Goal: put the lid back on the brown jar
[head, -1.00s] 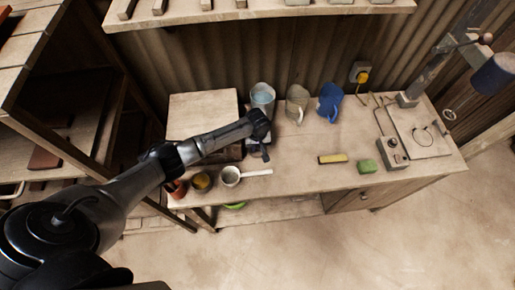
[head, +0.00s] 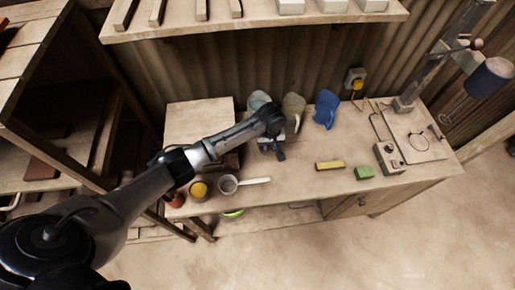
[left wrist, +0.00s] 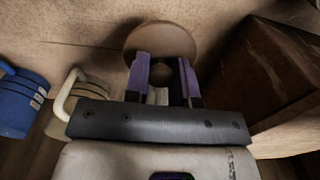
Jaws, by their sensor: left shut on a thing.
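My left gripper (left wrist: 165,85) is shut on the knob of a round brown lid (left wrist: 150,38), with the disc showing beyond the purple fingertips. In the head view my left gripper (head: 279,153) is over the bench, in front of the jugs; the lid cannot be made out there. A small reddish-brown pot (head: 174,200) stands at the bench's front left corner, partly covered by my left arm. I cannot tell whether it is the brown jar. My right gripper is not in view.
A pot with yellow inside (head: 198,189) and a white pan with a handle (head: 228,184) stand near the front edge. A beige jug (head: 293,108) and a blue jug (head: 326,108) stand behind. A yellow block (head: 329,165) and a green block (head: 364,172) lie right; bench between is clear.

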